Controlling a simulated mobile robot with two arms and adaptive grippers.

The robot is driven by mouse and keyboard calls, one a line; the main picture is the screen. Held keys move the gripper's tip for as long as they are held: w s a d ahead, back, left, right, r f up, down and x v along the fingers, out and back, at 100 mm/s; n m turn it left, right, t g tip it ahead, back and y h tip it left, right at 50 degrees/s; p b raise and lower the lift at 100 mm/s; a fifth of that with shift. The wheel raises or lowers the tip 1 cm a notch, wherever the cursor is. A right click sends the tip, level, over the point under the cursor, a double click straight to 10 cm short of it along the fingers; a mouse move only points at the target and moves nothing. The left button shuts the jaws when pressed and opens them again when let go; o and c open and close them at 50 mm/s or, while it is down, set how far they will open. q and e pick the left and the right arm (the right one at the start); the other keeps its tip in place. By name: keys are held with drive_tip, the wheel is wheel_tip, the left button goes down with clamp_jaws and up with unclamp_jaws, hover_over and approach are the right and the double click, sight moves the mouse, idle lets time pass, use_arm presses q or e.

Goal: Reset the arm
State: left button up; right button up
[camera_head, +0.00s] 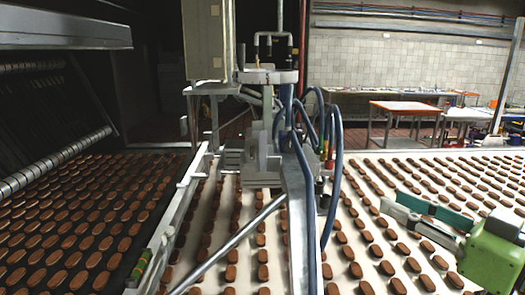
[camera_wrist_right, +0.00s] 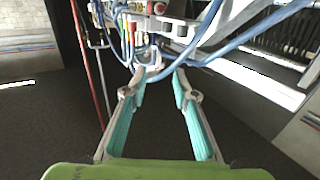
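My right gripper (camera_head: 393,203) comes in from the right edge of the head view, with a green body and teal-lined fingers pointing left. It is over the rows of brown biscuits (camera_head: 357,236) on the pale conveyor (camera_head: 330,270). In the right wrist view its two fingers (camera_wrist_right: 160,76) stand apart with nothing between them. Blue hoses and metal machine parts show beyond the fingertips there. I cannot tell how far they are from the fingertips. My left gripper is not in the head view.
A machine with metal bars and blue hoses (camera_head: 338,165) stands over the conveyor in the middle. A dark conveyor (camera_head: 130,270) with more biscuits is at the left, behind a metal rail (camera_head: 165,225). Orange-edged tables (camera_head: 403,106) stand at the back.

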drive_tip(key=s+f+m+g+h, duration=0.2)
drive_tip(key=f+g+h, duration=0.1)
drive_tip(key=f, duration=1.3)
drive_tip(key=s+f+m+g+h, duration=0.1)
drive_tip(key=s+f+g+h, duration=0.15)
drive_tip(key=f, duration=1.35)
drive_tip(key=s+a+f+m+g+h, duration=0.1)
drive_tip(key=s+a+f+g+h, duration=0.15)
drive_tip(key=s+f, duration=0.55)
drive_tip(key=s+a+f+g+h, duration=0.1)
drive_tip(key=s+f+g, duration=0.3)
drive_tip(key=s+f, duration=0.45)
wheel_tip(320, 180, down, 24)
drive_tip(key=s+b, duration=0.1)
drive_tip(key=b, duration=0.1)
use_arm(q)
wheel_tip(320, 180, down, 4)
drive_tip(key=shift+b, duration=1)
use_arm(e)
drive_tip(key=s+d+f+g, duration=0.2)
drive_tip(key=s+d+f, duration=0.1)
drive_tip(key=s+f, duration=1.5)
wheel_tip(320, 180, down, 3)
drive_tip(key=shift+d+r, duration=0.15)
drive_tip(key=shift+r, duration=0.05)
